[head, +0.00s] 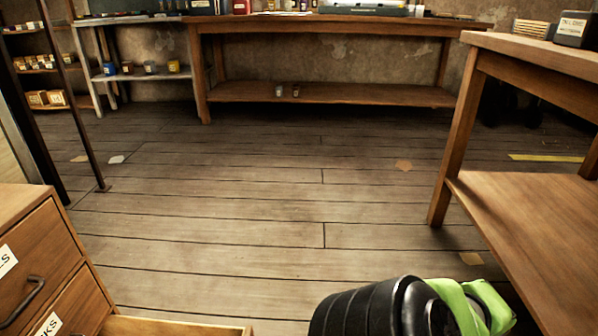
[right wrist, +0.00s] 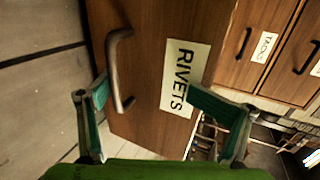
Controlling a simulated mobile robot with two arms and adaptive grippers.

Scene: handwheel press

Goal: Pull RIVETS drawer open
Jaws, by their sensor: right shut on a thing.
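The RIVETS drawer (right wrist: 145,70) has a brown wooden front with a white label and a dark metal handle (right wrist: 115,70). In the right wrist view it stands out nearer than the TACKS drawer (right wrist: 238,75). My right gripper (right wrist: 147,90) is at its front, one teal finger by the handle and the other over the label's end. It is shut on the drawer; the exact contact is unclear. In the head view, a pulled-out drawer (head: 180,326) shows at the bottom left, its label out of view. My left gripper is not in view.
The wooden cabinet (head: 25,205) stands at the left of the head view. A workbench (head: 480,40) with a lower shelf stands at the right, and a long bench (head: 330,25) runs along the back wall. The plank floor between them is mostly clear.

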